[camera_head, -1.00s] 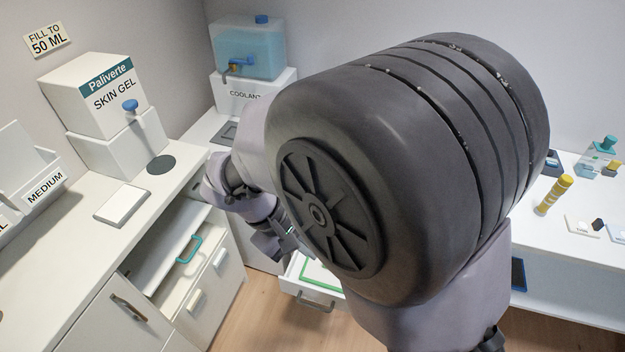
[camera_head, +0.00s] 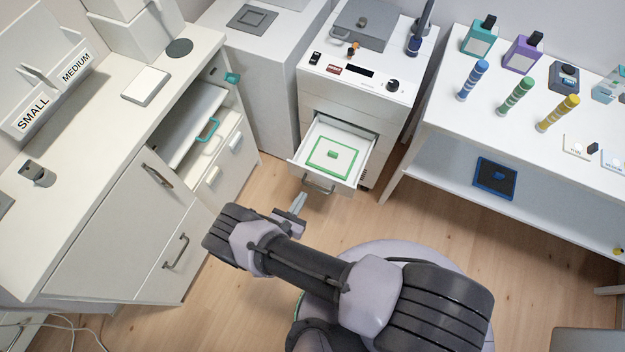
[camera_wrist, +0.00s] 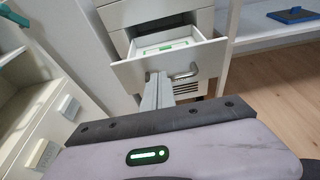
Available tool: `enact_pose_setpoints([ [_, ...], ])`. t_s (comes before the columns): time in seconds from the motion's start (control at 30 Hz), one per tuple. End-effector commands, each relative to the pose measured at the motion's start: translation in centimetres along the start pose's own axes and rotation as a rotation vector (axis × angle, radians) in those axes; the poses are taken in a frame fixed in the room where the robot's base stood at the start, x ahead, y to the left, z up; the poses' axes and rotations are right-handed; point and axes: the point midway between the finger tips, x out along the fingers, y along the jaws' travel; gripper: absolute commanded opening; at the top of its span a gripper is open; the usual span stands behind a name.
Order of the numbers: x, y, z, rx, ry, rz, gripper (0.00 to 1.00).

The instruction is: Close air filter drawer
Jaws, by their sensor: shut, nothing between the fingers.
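The air filter drawer (camera_head: 325,160) is a white drawer pulled out of the white machine in the middle of the head view. A green-framed filter (camera_head: 333,156) lies in it, and a grey handle (camera_head: 318,184) is on its front. The drawer also shows open in the wrist view (camera_wrist: 140,71), with its handle (camera_wrist: 186,73) at the right of the front panel. My gripper (camera_head: 298,203) is shut and empty, in front of and a little below-left of the handle in the head view. In the wrist view its fingertips (camera_wrist: 158,77) overlap the drawer front; whether they touch it cannot be told.
The machine's top (camera_head: 362,70) carries a knob and a display. A left cabinet has an open shelf with a teal handle (camera_head: 208,130). A white table (camera_head: 540,140) with bottles and a lower shelf stands at right. Wooden floor (camera_head: 400,215) is free between them.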

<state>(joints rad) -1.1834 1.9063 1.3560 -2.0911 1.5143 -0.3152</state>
Motion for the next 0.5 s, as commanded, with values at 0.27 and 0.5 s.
enact_pose_setpoints([
  [0.27, 5.8, -0.1, 0.2, 0.002, 0.001, -0.005, 0.00],
  [0.5, 8.2, -0.1, 1.1, 0.001, 0.001, -0.003, 0.00],
])
